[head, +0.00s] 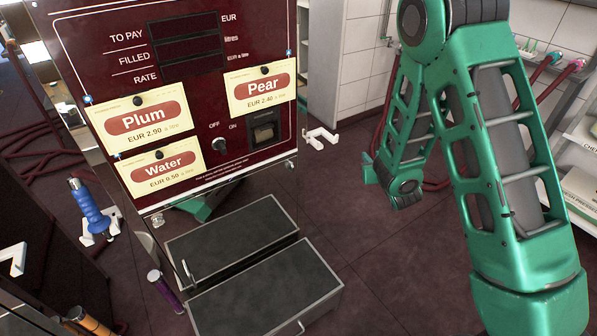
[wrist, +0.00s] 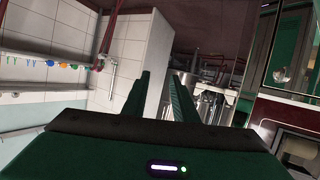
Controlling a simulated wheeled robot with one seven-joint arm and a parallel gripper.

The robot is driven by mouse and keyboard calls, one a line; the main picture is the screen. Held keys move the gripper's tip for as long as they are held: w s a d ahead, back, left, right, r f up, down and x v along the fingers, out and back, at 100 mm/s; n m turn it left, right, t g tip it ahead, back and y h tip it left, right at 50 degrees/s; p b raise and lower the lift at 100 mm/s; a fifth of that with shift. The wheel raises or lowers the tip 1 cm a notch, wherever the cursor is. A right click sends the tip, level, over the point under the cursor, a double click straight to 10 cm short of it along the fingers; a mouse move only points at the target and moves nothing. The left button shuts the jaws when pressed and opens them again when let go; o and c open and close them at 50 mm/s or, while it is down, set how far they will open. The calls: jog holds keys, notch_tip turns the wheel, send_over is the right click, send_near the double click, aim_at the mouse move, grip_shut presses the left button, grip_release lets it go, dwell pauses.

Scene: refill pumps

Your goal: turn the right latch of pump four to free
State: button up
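A pump with a dark red front panel (head: 225,75) stands at the left of the head view. It bears Plum, Pear and Water cards and an off/on switch (head: 218,145). I cannot read a pump number or make out which fitting is the right latch. Small metal fittings show at the panel's lower edge, one at the left (head: 157,220) and one at the right (head: 290,163). In the wrist view my gripper (wrist: 160,85) has its two fingers apart with nothing between them. It is clear of the pump. In the head view its fingers cannot be made out.
Two dark step-like boxes (head: 265,290) stand on the floor before the pump. A blue nozzle (head: 90,210) hangs at the left. White shelves (head: 580,190) stand at the far right. The wrist view shows metal vessels (wrist: 210,100) behind the fingers. Open floor lies right of the boxes.

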jog(key=s+a+f+n+t+y, duration=0.1)
jog(key=a+f+n+y, duration=0.15)
jog(key=a, duration=0.35)
jog(key=s+a+f+n+y, duration=0.1)
jog(key=a+f+y, duration=0.15)
jog(key=a, duration=0.25)
jog(key=n+y, duration=0.2)
jog(key=y, duration=0.2)
send_near(293, 167)
jog(key=x, duration=0.8)
jog(key=shift+w, duration=0.1)
grip_shut()
jog(key=shift+d, duration=0.2)
